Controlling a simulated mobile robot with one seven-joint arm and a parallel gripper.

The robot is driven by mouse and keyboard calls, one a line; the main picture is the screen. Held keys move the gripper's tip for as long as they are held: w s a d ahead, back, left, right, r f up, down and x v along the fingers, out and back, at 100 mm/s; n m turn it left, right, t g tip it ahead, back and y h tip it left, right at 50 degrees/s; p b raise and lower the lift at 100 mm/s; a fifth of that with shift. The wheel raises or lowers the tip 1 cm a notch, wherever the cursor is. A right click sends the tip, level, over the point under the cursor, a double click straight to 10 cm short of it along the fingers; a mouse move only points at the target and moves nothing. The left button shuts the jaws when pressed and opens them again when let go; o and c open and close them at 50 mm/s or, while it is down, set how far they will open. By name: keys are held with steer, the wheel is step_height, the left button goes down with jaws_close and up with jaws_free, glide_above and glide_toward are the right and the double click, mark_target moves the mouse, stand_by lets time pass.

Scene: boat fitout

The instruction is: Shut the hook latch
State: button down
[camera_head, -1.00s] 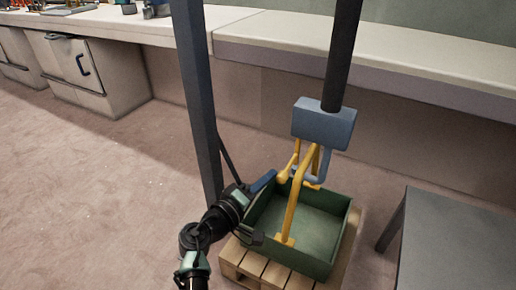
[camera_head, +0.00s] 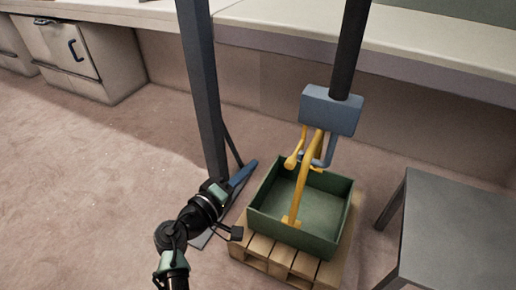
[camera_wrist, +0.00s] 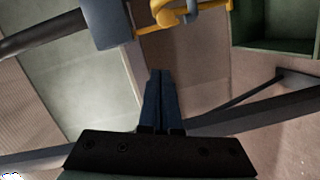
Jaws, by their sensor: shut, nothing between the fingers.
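The latch has yellow parts (camera_head: 308,180) hanging below a blue-grey block (camera_head: 332,110) on a dark vertical pole. A yellow lever with a rounded end (camera_head: 292,160) hangs at the left, and a long yellow arm reaches down over a green bin. A blue-grey bent bar (camera_head: 327,152) is beside the yellow parts; I cannot tell whether they touch. The wrist view shows the block (camera_wrist: 108,22) and yellow parts (camera_wrist: 186,16) at the top. My gripper (camera_head: 250,166) has blue fingers, shut and empty, left of the latch and apart from it. It also shows in the wrist view (camera_wrist: 160,76).
The green bin (camera_head: 270,226) stands on a wooden pallet (camera_head: 282,256) under the latch. A dark grey post (camera_head: 202,90) rises close behind my gripper. A grey table (camera_head: 450,235) stands at the right. A long counter (camera_head: 270,20) runs along the back. Floor at the left is clear.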

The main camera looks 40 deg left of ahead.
steer(key=s+p, duration=0.1)
steer(key=s, duration=0.3)
steer(key=shift+s+d+r, duration=0.1)
steer(key=shift+s+d, duration=0.05)
stand_by(0.4)
